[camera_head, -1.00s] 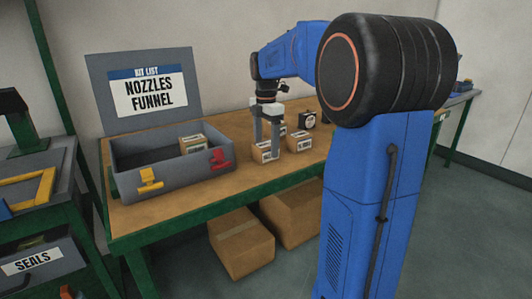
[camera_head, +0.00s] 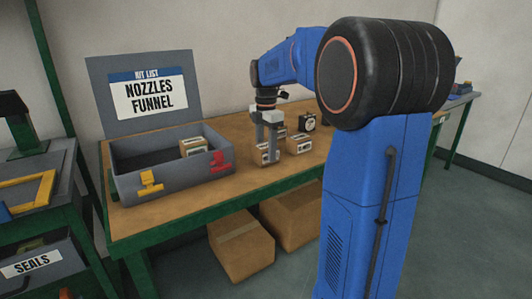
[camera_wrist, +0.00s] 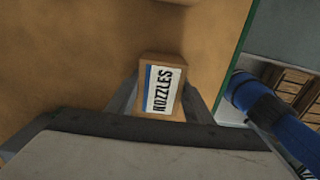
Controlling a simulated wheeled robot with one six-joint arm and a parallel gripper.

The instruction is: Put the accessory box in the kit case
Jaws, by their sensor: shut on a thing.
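The accessory box is a small brown carton with a white label reading NOZZLES (camera_wrist: 162,88) in the wrist view. In the head view this carton (camera_head: 265,155) is at the workbench top, right of the kit case. My gripper (camera_head: 269,150) points down and is shut on the carton, one finger on each side; the fingers also show in the wrist view (camera_wrist: 160,100). The grey kit case (camera_head: 180,183) stands open on the bench, with a yellow and a red latch. Its raised lid (camera_head: 105,90) carries a list reading NOZZLES, FUNNEL. One carton (camera_head: 193,147) is inside the case.
Another carton (camera_head: 299,143) stands just right of my gripper, with a dark round-faced item (camera_head: 307,122) behind it. Bench top (camera_head: 225,123) between case and gripper is clear. Large cardboard boxes (camera_head: 242,250) sit below. A drawer labelled SEALS (camera_head: 30,265) is at left.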

